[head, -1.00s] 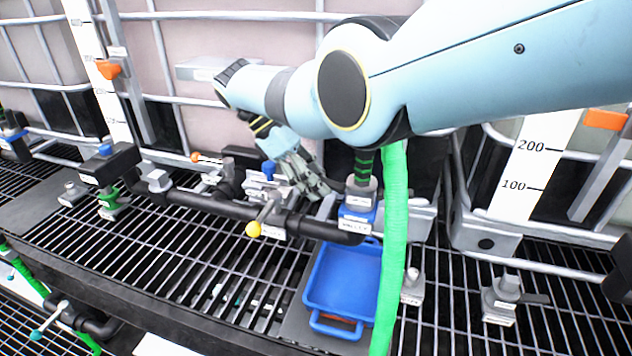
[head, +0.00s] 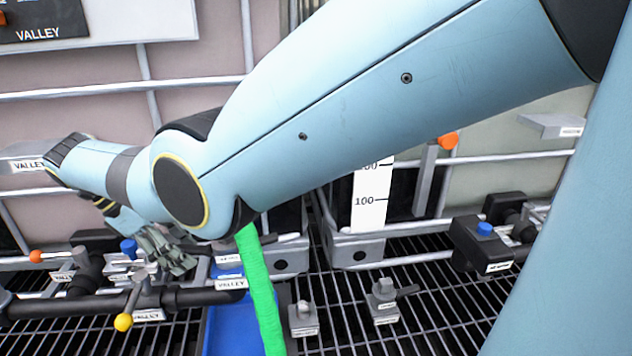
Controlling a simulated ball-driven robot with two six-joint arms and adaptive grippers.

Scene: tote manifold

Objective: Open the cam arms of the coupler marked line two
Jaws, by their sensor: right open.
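My right gripper (head: 176,258) is at the left, its grey fingers pointing down over the manifold pipe (head: 190,298). It is open, with nothing seen between the fingers. A green hose (head: 262,300) runs down from behind my right forearm. Just left of the hose, at the pipe's end, is a blue coupling part (head: 228,270) with a label reading "VALLEY". My arm and the hose hide much of this part, and its cam arms cannot be made out. I see no readable "line two" mark. My left gripper is out of view.
A yellow-knobbed valve handle (head: 124,321) and a blue-capped fitting (head: 129,250) stand on the pipe near the gripper. A blue tray (head: 228,335) lies below. Small grey fittings (head: 303,318) stand on the black grating. A dark blue-buttoned box (head: 483,240) is at right.

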